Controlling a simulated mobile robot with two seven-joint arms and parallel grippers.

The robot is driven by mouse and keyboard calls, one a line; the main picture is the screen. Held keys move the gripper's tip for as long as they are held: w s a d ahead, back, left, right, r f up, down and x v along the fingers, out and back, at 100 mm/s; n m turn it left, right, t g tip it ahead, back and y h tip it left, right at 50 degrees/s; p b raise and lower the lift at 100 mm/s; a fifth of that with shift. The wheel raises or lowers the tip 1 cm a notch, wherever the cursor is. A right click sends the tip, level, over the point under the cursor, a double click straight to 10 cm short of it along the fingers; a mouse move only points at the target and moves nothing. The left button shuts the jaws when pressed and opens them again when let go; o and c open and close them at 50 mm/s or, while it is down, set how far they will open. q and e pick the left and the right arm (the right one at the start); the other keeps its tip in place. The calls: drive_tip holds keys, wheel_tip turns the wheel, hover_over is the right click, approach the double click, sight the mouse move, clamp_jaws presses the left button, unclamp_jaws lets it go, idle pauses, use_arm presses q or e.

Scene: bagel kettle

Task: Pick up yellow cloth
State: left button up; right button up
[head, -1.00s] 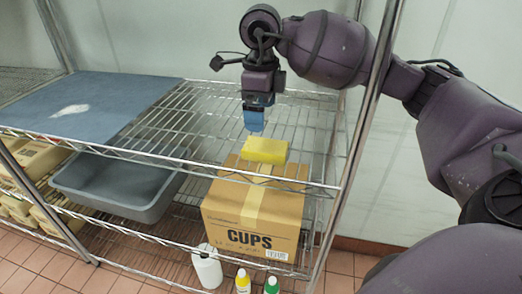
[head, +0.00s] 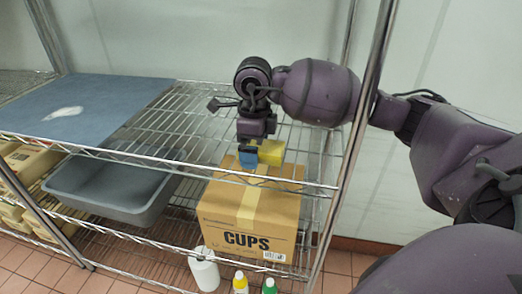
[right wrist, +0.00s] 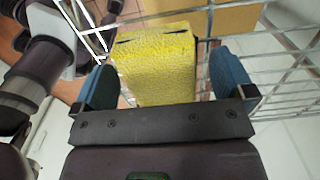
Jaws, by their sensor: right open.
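The yellow cloth (head: 271,152) looks like a thick, folded, textured block. It is on the wire shelf, above the cardboard box, and is partly hidden by my gripper in the head view. In the right wrist view the yellow cloth (right wrist: 155,65) sits between the two blue fingers, with a visible gap on each side. My right gripper (head: 257,158) is open around the cloth and points down; in the wrist view my right gripper (right wrist: 163,80) is not closed on it. My left gripper is in neither view.
A blue board (head: 85,107) with a white patch lies on the shelf's left. Below are a grey bin (head: 110,190), a CUPS box (head: 247,215) and several bottles (head: 204,270). A metal post (head: 358,130) stands close beside my right arm. The shelf's middle is clear.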

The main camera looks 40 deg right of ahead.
drive_tip(key=shift+c, duration=0.2)
drive_tip(key=c, duration=0.9)
drive_tip(key=shift+r, duration=0.15)
wheel_tip(320, 180, up, 10)
drive_tip(key=shift+f+p, duration=0.1)
drive_tip(key=shift+p, duration=0.25)
drive_tip(key=shift+o, duration=1.3)
drive_tip(key=shift+c, duration=1)
